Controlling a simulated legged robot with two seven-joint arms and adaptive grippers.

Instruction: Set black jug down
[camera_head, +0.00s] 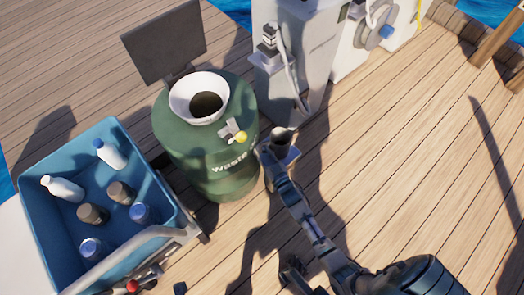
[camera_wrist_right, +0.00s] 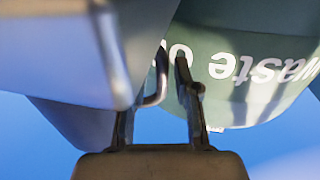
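My right gripper (camera_head: 272,154) is beside the jug (camera_head: 283,141), which looks dark with a grey-blue lower part in the head view. In the right wrist view the jug (camera_wrist_right: 60,50) fills the upper left, with its curved handle (camera_wrist_right: 157,85) between the fingers of my right gripper (camera_wrist_right: 160,75). The fingers appear closed around the handle; the left fingertip is hidden behind the jug. The head view shows the jug's open top near the green waste oil drum (camera_head: 205,150). Whether its underside touches the deck is hidden.
The drum has a white funnel (camera_head: 200,97) and a raised square lid (camera_head: 165,42). A blue crate (camera_head: 40,215) with several bottles stands left. A grey pump cabinet (camera_head: 310,55) stands behind the jug. The wooden deck (camera_head: 420,150) is clear at right.

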